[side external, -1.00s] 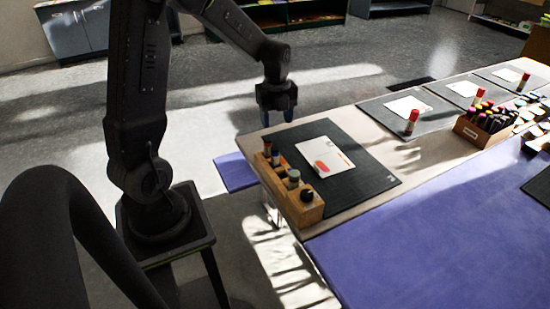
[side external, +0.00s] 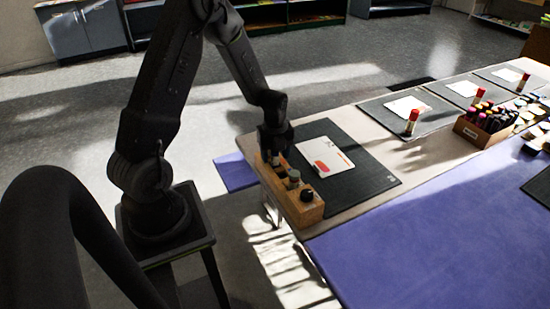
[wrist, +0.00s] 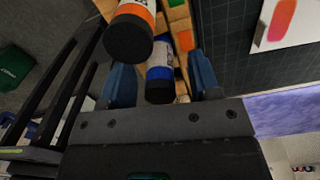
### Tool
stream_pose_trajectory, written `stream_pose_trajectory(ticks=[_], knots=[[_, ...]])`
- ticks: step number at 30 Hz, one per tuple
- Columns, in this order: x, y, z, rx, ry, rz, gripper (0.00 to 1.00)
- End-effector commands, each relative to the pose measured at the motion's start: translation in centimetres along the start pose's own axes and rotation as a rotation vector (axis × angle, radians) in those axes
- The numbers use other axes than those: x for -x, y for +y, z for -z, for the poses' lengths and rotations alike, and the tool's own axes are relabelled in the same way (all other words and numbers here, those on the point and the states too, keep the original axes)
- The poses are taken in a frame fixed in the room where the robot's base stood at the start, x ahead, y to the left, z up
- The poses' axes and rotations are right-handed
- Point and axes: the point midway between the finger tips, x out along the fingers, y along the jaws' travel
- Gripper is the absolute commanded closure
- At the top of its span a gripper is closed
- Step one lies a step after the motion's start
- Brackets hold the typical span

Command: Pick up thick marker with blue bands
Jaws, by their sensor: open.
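The thick marker with blue bands (wrist: 160,80) has a dark end and a white body. It stands in a wooden block holder (side external: 301,209) at the near left corner of the table. In the wrist view it lies between the two blue fingers of my gripper (wrist: 160,70), which are open, with a visible gap on each side. A thick marker with an orange band (wrist: 130,32) is close beside it, up and left in that view. In the side view my gripper (side external: 276,151) is down over the far end of the holder and largely hides these two markers.
A grey-topped marker (side external: 293,177) and a dark-topped one (side external: 307,194) stand in the holder's nearer end. A dark mat (side external: 365,182) with a white card (side external: 325,157) lies to the right. A box of markers (side external: 472,131) is farther along the table.

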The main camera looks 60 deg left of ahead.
Motion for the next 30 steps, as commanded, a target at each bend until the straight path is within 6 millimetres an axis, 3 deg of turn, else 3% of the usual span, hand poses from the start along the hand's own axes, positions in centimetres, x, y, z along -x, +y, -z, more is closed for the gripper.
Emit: stream_pose_trajectory(ticks=[3,11,27,30], knots=[[-1.11,-0.03,-0.01,0.000,0.000,0.000,0.43],[-1.29,-0.06,-0.04,0.000,-0.002,0.002,0.43],[-1.26,-0.06,-0.03,0.000,-0.001,0.002,0.94],[-1.25,-0.06,-0.03,0.000,-0.001,0.002,0.95]])
